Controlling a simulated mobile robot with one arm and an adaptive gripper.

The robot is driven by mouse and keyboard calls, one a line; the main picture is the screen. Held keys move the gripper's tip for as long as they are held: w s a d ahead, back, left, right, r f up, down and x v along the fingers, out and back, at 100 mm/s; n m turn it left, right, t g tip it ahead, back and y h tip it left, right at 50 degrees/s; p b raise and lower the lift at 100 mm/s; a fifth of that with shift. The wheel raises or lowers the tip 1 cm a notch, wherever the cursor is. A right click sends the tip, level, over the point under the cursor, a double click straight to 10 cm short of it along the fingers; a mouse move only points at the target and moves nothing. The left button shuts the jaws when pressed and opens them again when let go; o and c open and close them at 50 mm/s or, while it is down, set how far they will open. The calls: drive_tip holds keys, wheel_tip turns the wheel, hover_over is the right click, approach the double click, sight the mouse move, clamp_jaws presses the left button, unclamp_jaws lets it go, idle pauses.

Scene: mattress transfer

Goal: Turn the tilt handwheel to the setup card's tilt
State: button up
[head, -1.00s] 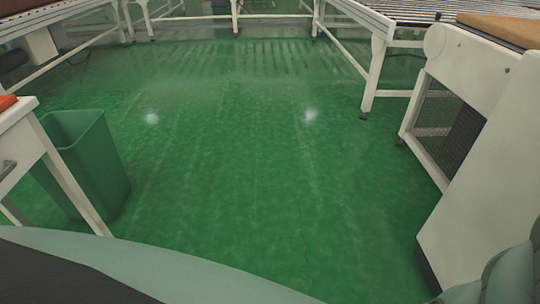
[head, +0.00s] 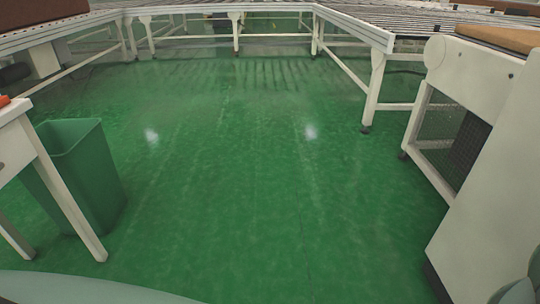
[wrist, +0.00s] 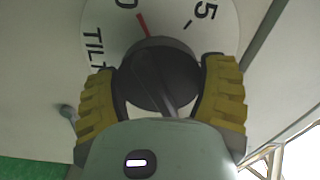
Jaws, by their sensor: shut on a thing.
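The tilt handwheel (wrist: 158,78) is a dark grey round knob in the middle of the wrist view. Behind it is a white round dial (wrist: 172,18) with printed marks, a "5", part of a "0" and the partly covered word "TILT". A short red line (wrist: 142,24) shows at the knob's edge, close to the "0" and away from the "5". My gripper (wrist: 163,72) is shut on the knob, with one yellow ridged finger on each side. The lower part of the knob is hidden by my gripper's body. The setup card cannot be made out in either view.
In the head view, a white machine (head: 478,170) stands at the right. A green bin (head: 88,175) and a white table (head: 50,175) are at the left. White-framed roller conveyors (head: 340,25) cross the back. The green floor (head: 235,190) between them is clear.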

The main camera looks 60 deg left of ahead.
drive_tip(key=shift+r+n, duration=0.15)
drive_tip(key=shift+n, duration=0.15)
drive_tip(key=o, duration=1.1)
drive_tip(key=shift+s, duration=0.15)
drive_tip(key=shift+s+a+f, duration=0.2)
drive_tip(key=shift+s, duration=0.1)
drive_tip(key=v, duration=0.6)
drive_tip(key=shift+s+a+r, duration=0.1)
drive_tip(key=shift+s+a, duration=0.1)
